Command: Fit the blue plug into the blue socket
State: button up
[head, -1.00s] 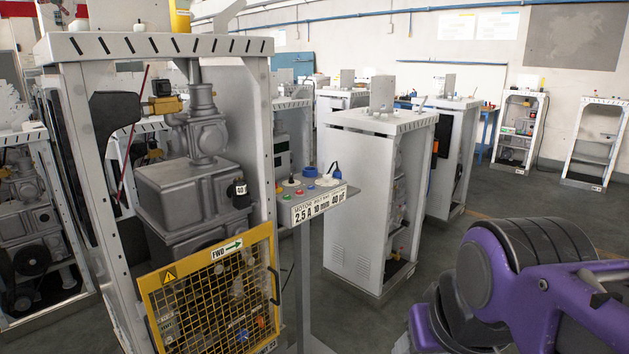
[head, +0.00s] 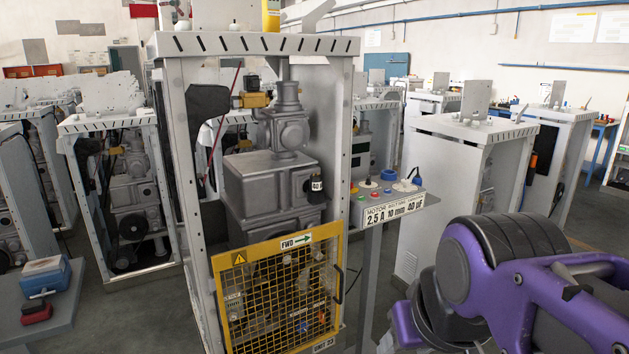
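A grey control box (head: 408,202) on a post stands right of the near dispenser frame. A round blue fitting (head: 388,174), which looks like the blue socket, is on its top. A small blue piece with a dark cable (head: 417,180), possibly the blue plug, is at the box's right end. I cannot tell from here whether it is seated in anything. My purple and black arm fills the lower right in the head view. My gripper is not visible.
The near dispenser frame (head: 335,120) has a yellow mesh guard (head: 277,290) in front. White cabinets (head: 458,170) stand behind the box. A low table (head: 50,315) at left holds a blue case (head: 46,277) and a red box (head: 36,312). Grey floor lies between.

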aim_at(388, 178)
jog(key=i+l+u, duration=0.5)
jog(key=l, duration=0.2)
jog(key=i+l+u, duration=0.1)
jog(key=l, duration=0.3)
jog(key=i+l+u, duration=0.15)
jog(key=l, duration=0.25)
jog(key=i+l, duration=0.15)
jog(key=l, duration=0.25)
jog(key=i+l, duration=0.15)
jog(key=l, duration=0.25)
jog(key=i+l+u, duration=0.1)
jog(key=l, duration=0.3)
jog(key=i+l, duration=0.25)
jog(key=l, duration=0.15)
